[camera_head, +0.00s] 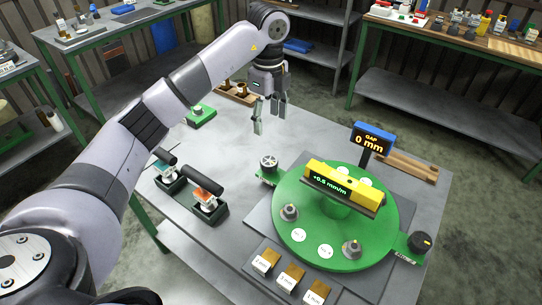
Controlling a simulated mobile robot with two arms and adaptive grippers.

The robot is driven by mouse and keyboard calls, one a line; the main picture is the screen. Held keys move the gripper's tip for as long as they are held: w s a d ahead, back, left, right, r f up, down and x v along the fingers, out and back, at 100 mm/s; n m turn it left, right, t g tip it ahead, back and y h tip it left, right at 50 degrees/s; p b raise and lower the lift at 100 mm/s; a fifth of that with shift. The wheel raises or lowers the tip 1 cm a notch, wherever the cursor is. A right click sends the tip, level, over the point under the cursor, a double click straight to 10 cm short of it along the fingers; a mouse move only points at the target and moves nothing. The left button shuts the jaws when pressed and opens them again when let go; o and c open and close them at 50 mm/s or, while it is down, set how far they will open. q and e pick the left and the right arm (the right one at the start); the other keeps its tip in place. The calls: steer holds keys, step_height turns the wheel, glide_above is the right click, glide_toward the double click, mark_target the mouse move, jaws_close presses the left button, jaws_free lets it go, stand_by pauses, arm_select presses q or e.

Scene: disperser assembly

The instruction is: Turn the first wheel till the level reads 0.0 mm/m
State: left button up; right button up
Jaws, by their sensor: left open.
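A yellow level (345,180) lies across the middle of a round green plate (330,238); its display reads +0.5 mm/m. A ridged metal wheel (268,162) sits on a green tab at the plate's left edge. A black knob-like wheel (420,242) sits on another tab at the right edge. I cannot tell which is the first wheel. My left gripper (269,117) is open and empty, pointing down above the table, behind the metal wheel and apart from it. My right gripper is not in view.
A blue-topped display (373,138) behind the plate reads GAP 0 mm. Two black holders with tools (203,196) stand on the table (225,150) at left. Several labelled blocks (290,278) lie in front. A wooden rack (238,94) and a green block (201,115) are farther back.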

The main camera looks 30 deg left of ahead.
arm_select(q)
glide_above(269, 160)
steer(key=f, duration=0.6)
steer(key=shift+s+d, duration=0.1)
steer(key=shift+s, duration=0.1)
step_height(269, 160, down, 7)
steer(key=shift+f+p, duration=0.2)
steer(key=shift+p, duration=0.65)
steer(key=shift+w+f, duration=0.15)
steer(key=shift+f, duration=0.55)
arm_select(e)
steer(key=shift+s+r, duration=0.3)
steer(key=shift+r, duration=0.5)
arm_select(q)
steer(key=shift+c, duration=0.3)
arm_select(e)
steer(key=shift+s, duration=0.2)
arm_select(q)
steer(key=c, duration=1.1)
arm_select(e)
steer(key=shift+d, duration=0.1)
